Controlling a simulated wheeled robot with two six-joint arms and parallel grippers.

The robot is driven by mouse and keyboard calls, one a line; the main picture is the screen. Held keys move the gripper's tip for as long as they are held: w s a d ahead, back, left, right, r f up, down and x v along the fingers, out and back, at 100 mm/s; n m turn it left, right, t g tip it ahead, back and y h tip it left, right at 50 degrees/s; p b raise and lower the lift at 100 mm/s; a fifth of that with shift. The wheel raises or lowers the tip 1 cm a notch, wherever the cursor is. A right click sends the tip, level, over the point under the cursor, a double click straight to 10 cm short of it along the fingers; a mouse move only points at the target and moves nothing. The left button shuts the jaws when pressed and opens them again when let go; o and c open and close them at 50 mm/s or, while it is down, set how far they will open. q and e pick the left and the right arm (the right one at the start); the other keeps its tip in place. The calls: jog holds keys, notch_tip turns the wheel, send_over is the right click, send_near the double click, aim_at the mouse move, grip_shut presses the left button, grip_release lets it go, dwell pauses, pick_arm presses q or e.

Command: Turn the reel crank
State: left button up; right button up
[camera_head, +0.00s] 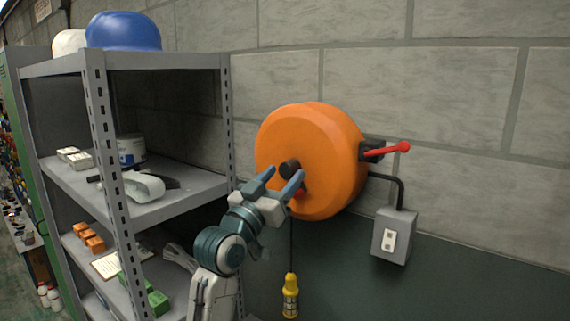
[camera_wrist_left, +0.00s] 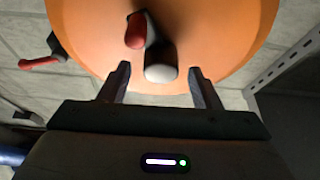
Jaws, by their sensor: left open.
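The orange reel (camera_head: 335,150) is mounted on the block wall and fills the top of the left wrist view (camera_wrist_left: 220,35). Its crank has a dark handle (camera_head: 290,168) that sticks out from the reel's face. In the left wrist view the crank shows a red part and a pale rounded handle end (camera_wrist_left: 160,72). My left gripper (camera_head: 281,178) is open in front of the reel, its fingers pointing at the handle. In the left wrist view the handle end lies between the two fingertips; contact cannot be told. My right gripper is not in view.
A red lever (camera_head: 388,151) sticks out right of the reel. A grey switch box (camera_head: 394,236) is below it. A yellow plug-like end (camera_head: 290,296) hangs under the reel. A grey metal shelf (camera_head: 185,206) with several items stands close on the left.

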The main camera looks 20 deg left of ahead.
pick_arm(q)
jog(key=shift+x, duration=0.9)
